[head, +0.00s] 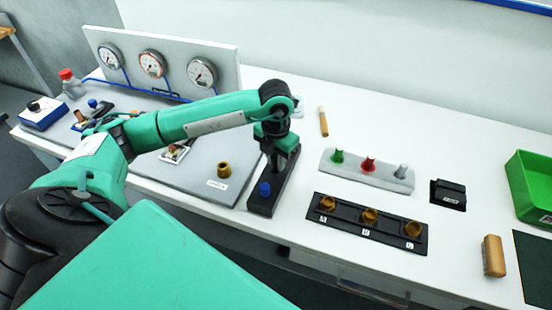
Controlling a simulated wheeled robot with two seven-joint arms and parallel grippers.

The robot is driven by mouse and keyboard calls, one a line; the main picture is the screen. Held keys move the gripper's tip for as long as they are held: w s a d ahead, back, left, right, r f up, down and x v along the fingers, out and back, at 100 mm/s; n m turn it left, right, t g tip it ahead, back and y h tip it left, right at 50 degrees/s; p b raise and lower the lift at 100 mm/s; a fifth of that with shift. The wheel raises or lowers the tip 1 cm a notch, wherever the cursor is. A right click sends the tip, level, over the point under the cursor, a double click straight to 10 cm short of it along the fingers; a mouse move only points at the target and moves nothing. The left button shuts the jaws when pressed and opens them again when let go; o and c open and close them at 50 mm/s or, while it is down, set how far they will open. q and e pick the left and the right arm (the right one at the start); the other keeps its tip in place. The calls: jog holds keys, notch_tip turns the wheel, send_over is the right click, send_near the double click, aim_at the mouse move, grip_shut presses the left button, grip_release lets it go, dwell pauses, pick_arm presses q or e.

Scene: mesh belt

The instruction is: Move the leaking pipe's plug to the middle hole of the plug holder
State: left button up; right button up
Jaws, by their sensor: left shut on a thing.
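My left gripper (278,146) points down over the middle of a long black block (262,207), which looks like the plug holder. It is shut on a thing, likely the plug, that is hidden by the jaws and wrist. I cannot tell whether that thing is in a hole. A blue plug (265,189) stands at the block's near end. A brass pipe stub (224,170) stands open-topped on the grey board, left of the block, with a small white label in front. My right gripper is not in view.
Three gauges (152,64) sit on a panel at the back left. A pale rack (340,173) holds green, red and grey pegs. In front lies a black plate (330,226) with three brass fittings. A green bin (530,180) and wooden block (494,256) are right.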

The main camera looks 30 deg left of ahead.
aim_at(276, 156)
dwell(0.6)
pick_arm(q)
jog(key=shift+f+b, duration=0.1)
jog(key=shift+b, duration=0.25)
jog(key=shift+f+b, duration=0.35)
jog(key=shift+f+b, duration=0.5)
jog(key=o, duration=1)
jog(key=shift+o, duration=0.2)
notch_tip(276, 156, up, 12)
jog(key=shift+r+b, duration=0.1)
jog(key=shift+b, duration=0.85)
jog(key=shift+r, duration=0.8)
